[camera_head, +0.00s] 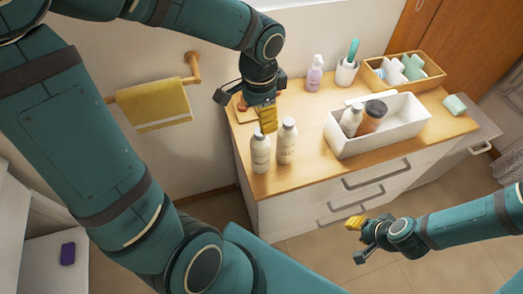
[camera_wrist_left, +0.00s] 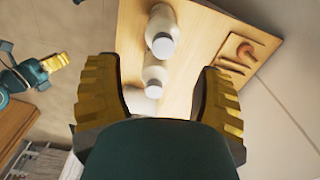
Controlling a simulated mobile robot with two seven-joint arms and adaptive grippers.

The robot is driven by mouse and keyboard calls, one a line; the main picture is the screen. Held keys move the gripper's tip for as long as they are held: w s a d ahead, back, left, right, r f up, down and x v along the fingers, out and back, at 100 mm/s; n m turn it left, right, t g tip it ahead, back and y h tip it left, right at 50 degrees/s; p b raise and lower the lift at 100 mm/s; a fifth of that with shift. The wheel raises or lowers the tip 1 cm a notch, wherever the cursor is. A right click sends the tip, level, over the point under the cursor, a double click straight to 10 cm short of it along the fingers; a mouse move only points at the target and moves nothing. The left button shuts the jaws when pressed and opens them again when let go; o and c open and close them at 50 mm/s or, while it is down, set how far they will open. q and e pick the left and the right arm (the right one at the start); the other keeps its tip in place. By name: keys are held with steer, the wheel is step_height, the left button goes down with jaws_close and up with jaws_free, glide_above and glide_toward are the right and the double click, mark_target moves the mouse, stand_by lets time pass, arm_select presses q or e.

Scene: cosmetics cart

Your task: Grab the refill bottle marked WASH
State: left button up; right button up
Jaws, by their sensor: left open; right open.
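Two white refill bottles stand upright near the cart's left front corner, the left bottle (camera_head: 260,153) and the right bottle (camera_head: 287,142). Both carry small dark lettering that I cannot read, so I cannot tell which is marked WASH. My left gripper (camera_head: 267,118) is above and just behind them, pointing down, open and empty. In the left wrist view the two bottles (camera_wrist_left: 162,32) (camera_wrist_left: 155,76) show from above, beyond and between the spread yellow fingers (camera_wrist_left: 160,95). My right gripper (camera_head: 357,240) is open and empty in front of the drawers, away from the bottles.
The wooden cart top (camera_head: 310,170) holds a white bin (camera_head: 385,145) with two bottles, a lilac pump bottle (camera_head: 315,73), a white cup (camera_head: 346,72), a wooden tray (camera_head: 435,80) and a pale green block (camera_head: 454,104). A yellow towel (camera_head: 153,106) hangs on the wall rail.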

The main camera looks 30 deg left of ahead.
mark_target(260, 135)
arm_select(q)
step_height(260, 135, down, 3)
steer(key=shift+r, duration=0.15)
steer(key=shift+w+a+f+b, duration=0.15)
steer(key=shift+f+b, duration=0.25)
steer(key=shift+f, duration=1.1)
steer(key=shift+w+f+b, duration=0.1)
steer(key=shift+f+b, duration=0.25)
steer(key=shift+f, duration=1.15)
jaws_close()
